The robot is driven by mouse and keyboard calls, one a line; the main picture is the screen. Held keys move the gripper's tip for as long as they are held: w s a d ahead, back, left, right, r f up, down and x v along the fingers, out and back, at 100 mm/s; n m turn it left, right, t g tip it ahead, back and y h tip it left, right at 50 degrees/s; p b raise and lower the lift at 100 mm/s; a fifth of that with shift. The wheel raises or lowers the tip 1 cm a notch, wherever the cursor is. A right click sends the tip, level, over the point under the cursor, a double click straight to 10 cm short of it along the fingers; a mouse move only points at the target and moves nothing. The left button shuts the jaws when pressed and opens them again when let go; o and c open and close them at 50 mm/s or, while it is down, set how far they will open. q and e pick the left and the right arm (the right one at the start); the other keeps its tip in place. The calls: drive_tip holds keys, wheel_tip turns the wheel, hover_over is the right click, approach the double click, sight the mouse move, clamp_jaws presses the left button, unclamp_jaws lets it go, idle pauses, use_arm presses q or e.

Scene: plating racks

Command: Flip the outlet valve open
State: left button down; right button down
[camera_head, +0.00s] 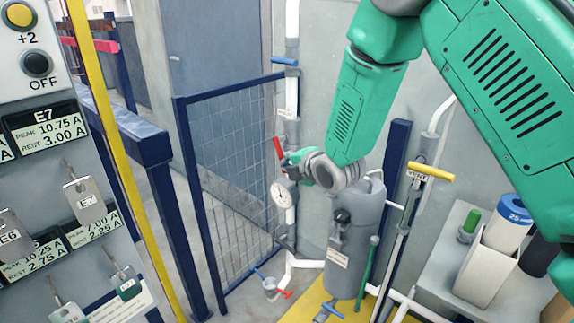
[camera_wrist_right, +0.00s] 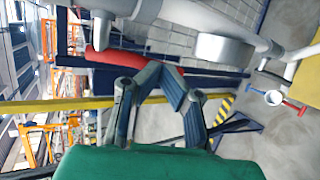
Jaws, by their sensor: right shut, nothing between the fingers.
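A red lever handle (camera_head: 277,147) stands tilted on the vertical pipe, just above the round gauge (camera_head: 281,195). It also shows in the wrist view as a red bar (camera_wrist_right: 112,58). My right gripper (camera_head: 291,158) is right beside this lever, with its fingers shut and empty. In the wrist view the fingertips (camera_wrist_right: 160,68) meet close to the end of the red bar; I cannot tell whether they touch it. Which valve is the outlet cannot be read from the labels. My left gripper is not in view.
A blue handle (camera_head: 285,61) sits higher on the pipe. A grey tank (camera_head: 355,235) and yellow vent handle (camera_head: 430,172) stand right. A blue mesh gate (camera_head: 230,170) is left of the pipe. Low blue and red valve handles (camera_head: 285,295) are near the floor. A switch panel fills the left.

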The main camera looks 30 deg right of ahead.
drive_tip(key=shift+f, duration=0.1)
drive_tip(key=t+b, duration=0.1)
drive_tip(key=b, duration=0.2)
drive_tip(key=w+f+t+b, duration=0.1)
drive_tip(key=t+b, duration=0.1)
drive_tip(key=b, duration=0.2)
drive_tip(key=w+m+t+b, duration=0.1)
drive_tip(key=t+b, duration=0.1)
drive_tip(key=b, duration=0.1)
drive_tip(key=shift+w+a+f+y+b, duration=0.1)
drive_tip(key=shift+a+f+y+b, duration=0.2)
drive_tip(key=shift+a, duration=0.1)
drive_tip(key=shift+r, duration=0.1)
